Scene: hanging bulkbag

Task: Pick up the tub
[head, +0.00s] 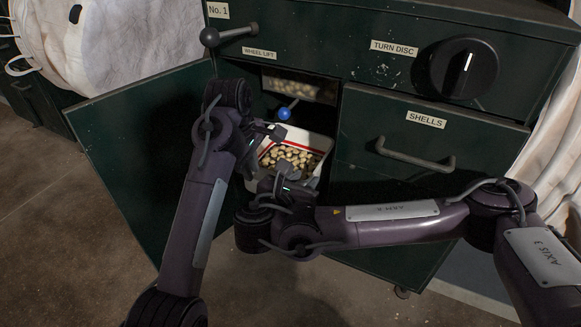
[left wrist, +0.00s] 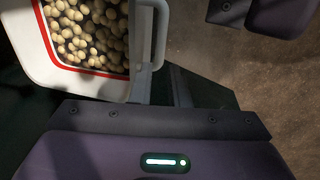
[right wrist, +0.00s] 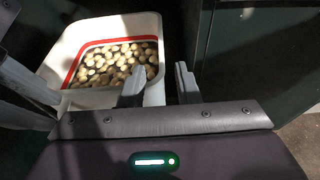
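The white tub (head: 322,142) with a red band inside its rim is full of pale nuts or shells. It stands in the open cabinet compartment. My left gripper (head: 272,135) is at its far left side; in the left wrist view the fingers (left wrist: 160,88) are apart, near the lower end of the tub's side handle (left wrist: 161,30). My right gripper (head: 283,178) is at its near side; in the right wrist view the fingers (right wrist: 158,84) are apart, one in front of the tub's wall (right wrist: 152,88) and one beyond it. Contact cannot be told.
The green cabinet door (head: 130,150) stands open on the left. A shut SHELLS drawer (head: 400,130) is at the right, below a black dial (head: 463,67). A blue-knobbed lever (head: 285,114) hangs above the tub. A wheel lift handle (head: 230,35) juts out at upper left.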

